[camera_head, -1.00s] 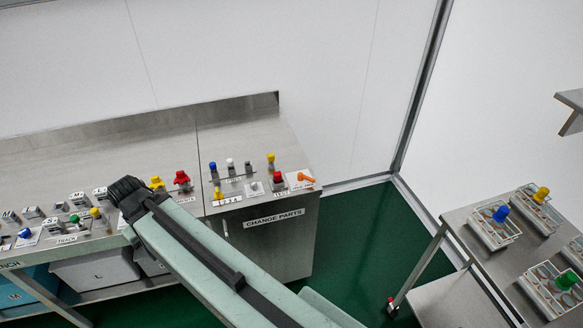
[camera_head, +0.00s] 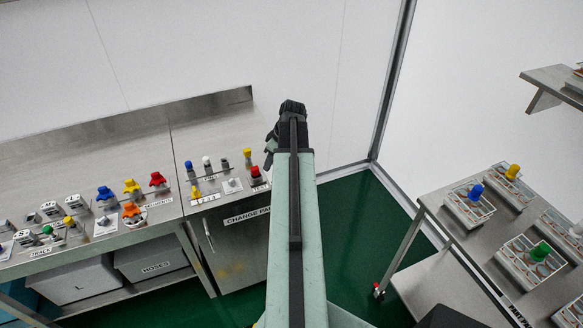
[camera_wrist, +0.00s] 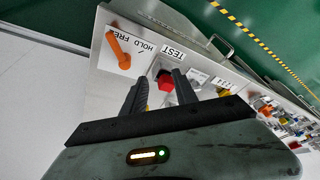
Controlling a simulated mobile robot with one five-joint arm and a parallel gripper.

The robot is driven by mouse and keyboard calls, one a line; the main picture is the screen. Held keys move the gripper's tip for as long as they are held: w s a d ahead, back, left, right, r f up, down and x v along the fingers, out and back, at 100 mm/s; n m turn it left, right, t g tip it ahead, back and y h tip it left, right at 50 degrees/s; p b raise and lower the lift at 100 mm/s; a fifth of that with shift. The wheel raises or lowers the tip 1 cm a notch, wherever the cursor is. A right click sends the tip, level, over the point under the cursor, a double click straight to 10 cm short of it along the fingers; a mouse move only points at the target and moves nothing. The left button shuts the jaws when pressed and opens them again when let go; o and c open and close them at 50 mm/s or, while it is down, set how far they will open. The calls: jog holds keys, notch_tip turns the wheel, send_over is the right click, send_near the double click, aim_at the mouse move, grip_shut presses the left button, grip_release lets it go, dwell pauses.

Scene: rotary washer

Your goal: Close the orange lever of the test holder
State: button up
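The orange lever (camera_wrist: 118,48) lies on a white plate marked HOLD and FREE in the wrist view, its thinner end towards the FREE word. In the head view my arm hides it. The test holder (camera_wrist: 160,68) carries a red-topped part (camera_wrist: 166,82) beside the TEST label, and the red top also shows in the head view (camera_head: 255,171). My gripper (camera_wrist: 159,74) is open, its two black fingers apart with the red-topped part seen between them. I cannot tell whether they touch it. The lever is left of the fingers, apart from them.
A row of blue, white and yellow knobbed parts (camera_head: 207,163) stands left of the test holder on the steel bench (camera_head: 150,150). More coloured parts (camera_head: 131,187) stand further left. A side table (camera_head: 430,200) with racks is at right. Green floor lies between.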

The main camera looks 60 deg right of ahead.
jog(key=s+d, duration=0.7)
jog(key=shift+t, duration=0.4)
jog(key=b+x, duration=0.7)
jog(key=shift+w+f, duration=0.3)
jog(key=shift+f, duration=0.05)
jog(key=shift+r, duration=0.15)
